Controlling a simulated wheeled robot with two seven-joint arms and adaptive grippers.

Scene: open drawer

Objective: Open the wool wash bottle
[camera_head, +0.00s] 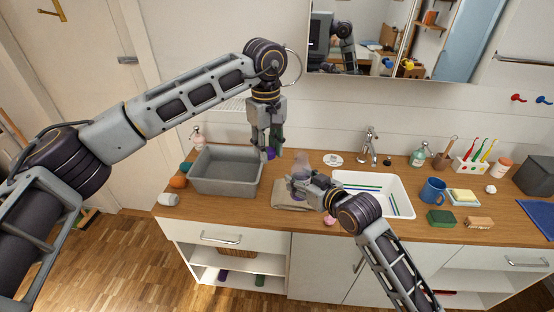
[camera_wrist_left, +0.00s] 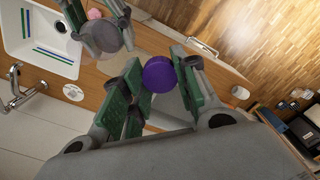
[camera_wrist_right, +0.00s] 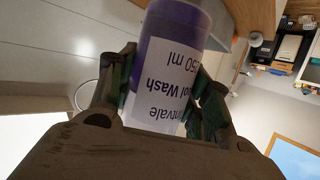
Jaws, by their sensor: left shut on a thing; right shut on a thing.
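The wool wash bottle (camera_wrist_right: 170,65) is a translucent container with purple contents and a white label. My right gripper (camera_wrist_right: 165,100) is shut around its body. In the head view my right gripper (camera_head: 302,186) holds the bottle (camera_head: 301,165) above a folded grey cloth, left of the sink. My left gripper (camera_head: 270,150) points down, higher and to the left of the bottle. It is shut on a round purple cap (camera_wrist_left: 159,74), which shows between its green pads and apart from the bottle (camera_wrist_left: 101,35). The fingers partly hide the cap in the head view.
A grey basin (camera_head: 226,171) stands left of the grippers on the wooden counter (camera_head: 253,222). The white sink (camera_head: 376,181) with a tap (camera_head: 368,143) is to the right. The grey cloth (camera_head: 290,199) lies below the bottle. A blue mug (camera_head: 432,190) and several small items stand farther right.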

